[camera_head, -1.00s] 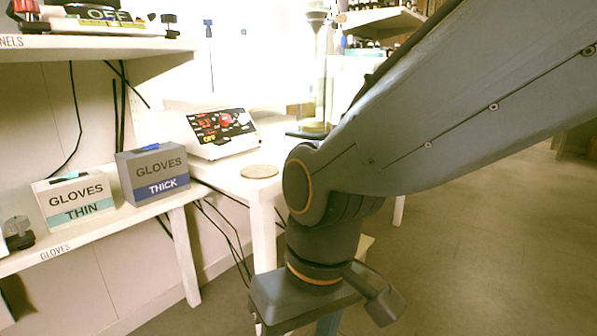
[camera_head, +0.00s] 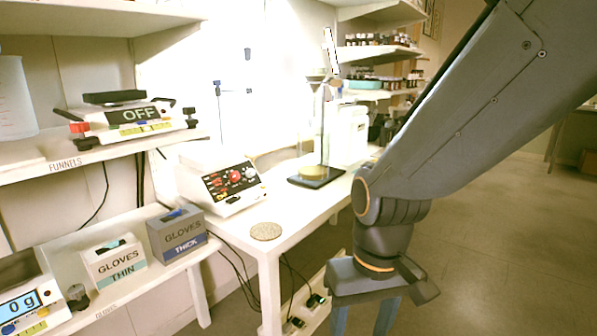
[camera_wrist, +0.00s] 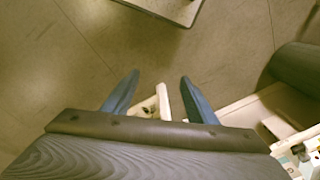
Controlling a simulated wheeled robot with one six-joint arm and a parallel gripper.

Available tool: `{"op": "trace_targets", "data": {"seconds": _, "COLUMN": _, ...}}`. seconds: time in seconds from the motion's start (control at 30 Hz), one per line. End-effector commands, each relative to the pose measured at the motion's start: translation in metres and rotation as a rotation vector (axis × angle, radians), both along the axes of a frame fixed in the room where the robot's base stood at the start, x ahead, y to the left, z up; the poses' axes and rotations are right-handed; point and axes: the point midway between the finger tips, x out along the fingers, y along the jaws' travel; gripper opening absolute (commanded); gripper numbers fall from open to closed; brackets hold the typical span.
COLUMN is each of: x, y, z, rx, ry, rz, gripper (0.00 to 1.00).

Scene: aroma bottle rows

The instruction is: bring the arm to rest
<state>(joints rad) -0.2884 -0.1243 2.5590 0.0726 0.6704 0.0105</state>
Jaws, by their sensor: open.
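My arm reaches down from the upper right in the head view, and my gripper (camera_head: 364,316) hangs at its end, pointing at the floor. It is just right of the white bench (camera_head: 317,205). The fingers are cut off by the bottom edge of that view. In the wrist view my gripper (camera_wrist: 157,92) shows two blue fingers spread apart with nothing held between them. Floor and part of a low white shelf lie beyond the fingertips.
Glove boxes, thin (camera_head: 115,262) and thick (camera_head: 177,233), stand on a shelf at the left. A control box (camera_head: 232,187), a round disc (camera_head: 266,231) and a stand (camera_head: 318,178) are on the bench. Open floor (camera_head: 500,230) lies to the right.

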Motion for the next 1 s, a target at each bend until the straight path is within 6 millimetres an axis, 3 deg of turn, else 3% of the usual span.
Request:
{"op": "trace_targets", "data": {"seconds": 0.03, "x": -0.003, "y": -0.008, "z": 0.018, "rx": -0.005, "ry": 0.003, "rz": -0.022, "gripper": 0.53}}
{"op": "trace_targets", "data": {"seconds": 0.5, "x": -0.017, "y": -0.072, "z": 0.096, "rx": -0.038, "ry": 0.024, "rz": -0.181, "gripper": 0.53}}
{"op": "trace_targets", "data": {"seconds": 0.7, "x": -0.022, "y": -0.089, "z": 0.113, "rx": -0.045, "ry": 0.028, "rz": -0.221, "gripper": 0.53}}
{"op": "trace_targets", "data": {"seconds": 1.0, "x": -0.023, "y": -0.095, "z": 0.114, "rx": -0.047, "ry": 0.030, "rz": -0.230, "gripper": 0.53}}
